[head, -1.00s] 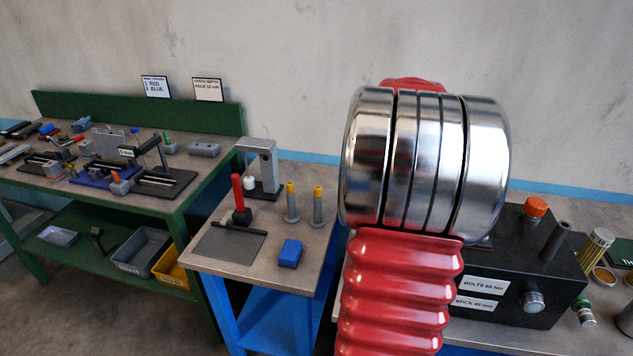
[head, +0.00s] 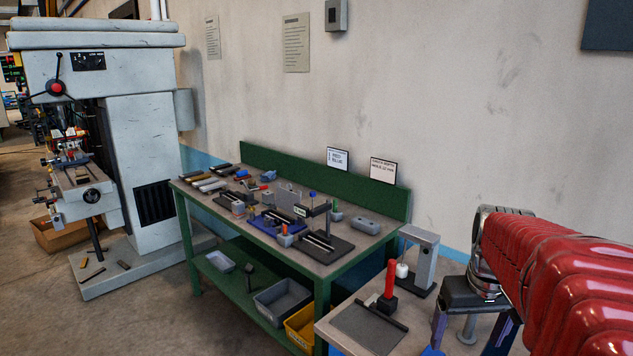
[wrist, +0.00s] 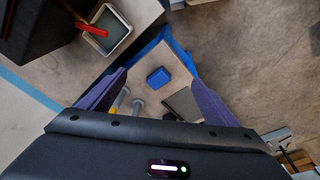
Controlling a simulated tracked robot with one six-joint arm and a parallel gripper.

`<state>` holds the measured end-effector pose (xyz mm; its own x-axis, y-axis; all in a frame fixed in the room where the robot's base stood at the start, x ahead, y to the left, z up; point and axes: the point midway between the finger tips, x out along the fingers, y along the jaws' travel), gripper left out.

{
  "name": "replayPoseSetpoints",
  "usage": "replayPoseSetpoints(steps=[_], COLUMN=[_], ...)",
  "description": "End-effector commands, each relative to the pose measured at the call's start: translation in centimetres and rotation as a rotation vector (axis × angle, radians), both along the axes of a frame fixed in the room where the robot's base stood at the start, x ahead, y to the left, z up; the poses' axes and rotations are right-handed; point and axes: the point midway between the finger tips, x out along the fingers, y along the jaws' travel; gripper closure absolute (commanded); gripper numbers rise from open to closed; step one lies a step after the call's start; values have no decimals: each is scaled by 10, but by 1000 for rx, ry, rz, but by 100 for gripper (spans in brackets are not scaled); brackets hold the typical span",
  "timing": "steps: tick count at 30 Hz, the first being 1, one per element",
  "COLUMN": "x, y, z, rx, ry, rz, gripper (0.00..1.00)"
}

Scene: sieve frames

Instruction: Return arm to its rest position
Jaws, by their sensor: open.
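My arm, with red ribbed covers, enters the head view from the right edge. My gripper (head: 464,340) hangs from it over the small blue-framed table (head: 335,327), with its purple fingers apart. In the wrist view my gripper (wrist: 160,77) is open, and nothing sits between the fingers. Below it lie a blue block (wrist: 158,77) and a dark flat plate (wrist: 184,104) on the small table. The gripper is apart from both.
A green workbench (head: 370,232) with several fixtures stands left of the small table. A red-handled tool (head: 388,285) and a grey stand (head: 420,260) are near my gripper. A large milling machine (head: 140,130) is at far left. Floor (head: 170,325) is clear in front.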

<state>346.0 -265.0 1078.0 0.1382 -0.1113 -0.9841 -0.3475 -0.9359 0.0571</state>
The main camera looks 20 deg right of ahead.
Motion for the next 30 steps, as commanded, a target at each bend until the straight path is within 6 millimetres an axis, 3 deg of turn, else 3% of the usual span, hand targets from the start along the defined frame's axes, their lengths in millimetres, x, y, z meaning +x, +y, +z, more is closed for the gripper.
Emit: replayPoseSetpoints(steps=[3,15,24,30], x=[6,-4,-31,-45], y=[42,162,235,262], z=[8,18,13,8], rx=[-18,-41,-22,-5], ry=[-38,-172,-278,-324], rz=[53,203,314,358], gripper=[16,16,16,16])
